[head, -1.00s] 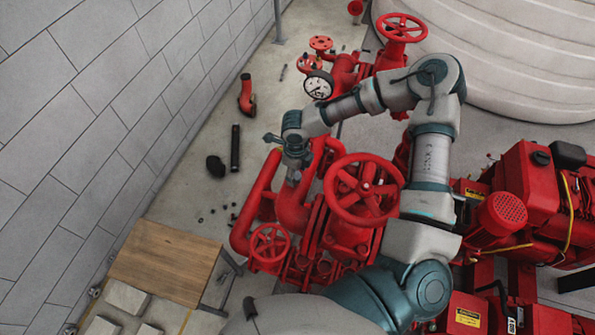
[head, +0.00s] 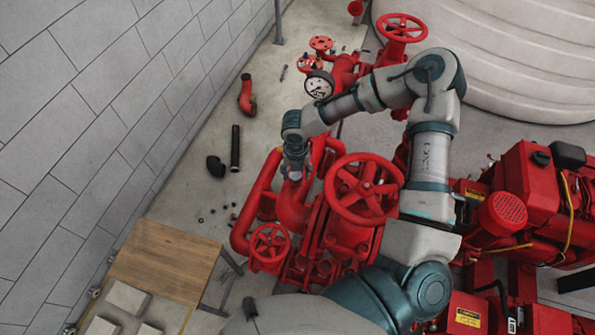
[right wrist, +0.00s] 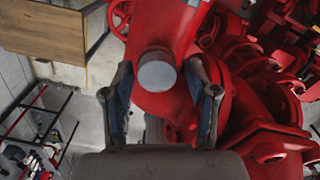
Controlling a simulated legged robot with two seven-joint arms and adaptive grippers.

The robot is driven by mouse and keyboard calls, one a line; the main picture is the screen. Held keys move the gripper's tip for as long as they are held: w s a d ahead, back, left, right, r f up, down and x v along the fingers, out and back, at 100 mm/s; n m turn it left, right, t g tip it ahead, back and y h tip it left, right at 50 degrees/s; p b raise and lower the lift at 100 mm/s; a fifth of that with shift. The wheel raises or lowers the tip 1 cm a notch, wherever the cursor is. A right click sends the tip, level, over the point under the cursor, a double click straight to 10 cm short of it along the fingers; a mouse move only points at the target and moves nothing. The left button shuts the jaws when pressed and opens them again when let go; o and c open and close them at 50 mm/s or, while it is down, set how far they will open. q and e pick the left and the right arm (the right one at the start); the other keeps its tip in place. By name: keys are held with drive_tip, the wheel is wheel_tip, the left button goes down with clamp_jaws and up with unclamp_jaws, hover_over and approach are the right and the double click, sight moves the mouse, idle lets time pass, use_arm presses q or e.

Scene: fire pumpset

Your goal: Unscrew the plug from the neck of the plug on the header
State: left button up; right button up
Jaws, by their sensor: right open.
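The plug (right wrist: 157,75) shows in the right wrist view as a pale grey round end at the tip of a red pipe neck on the red header (right wrist: 172,22). My right gripper (right wrist: 158,88) is open, with one finger on each side of the plug and a gap visible on both sides. In the head view my right gripper (head: 295,168) points down over the red pipework, and the plug is hidden beneath it. I cannot tell the exact height between fingers and plug. My left gripper is not in view.
A large red handwheel (head: 363,195) stands right of the gripper, with a smaller handwheel (head: 270,243) below. A pressure gauge (head: 319,86) is behind. A wooden-topped table (head: 165,262) stands at lower left. Loose pipe pieces (head: 235,148) lie on the floor near the wall.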

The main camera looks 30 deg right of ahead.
drive_tip(key=m, duration=0.3)
drive_tip(key=shift+a, duration=0.2)
drive_tip(key=m, duration=0.5)
drive_tip(key=shift+d+b, duration=0.25)
drive_tip(key=shift+b, duration=0.15)
drive_tip(key=shift+a, duration=0.4)
clamp_jaws()
drive_tip(key=shift+r+p, duration=0.45)
drive_tip(key=shift+r, duration=2.15)
drive_tip(key=shift+f, duration=0.1)
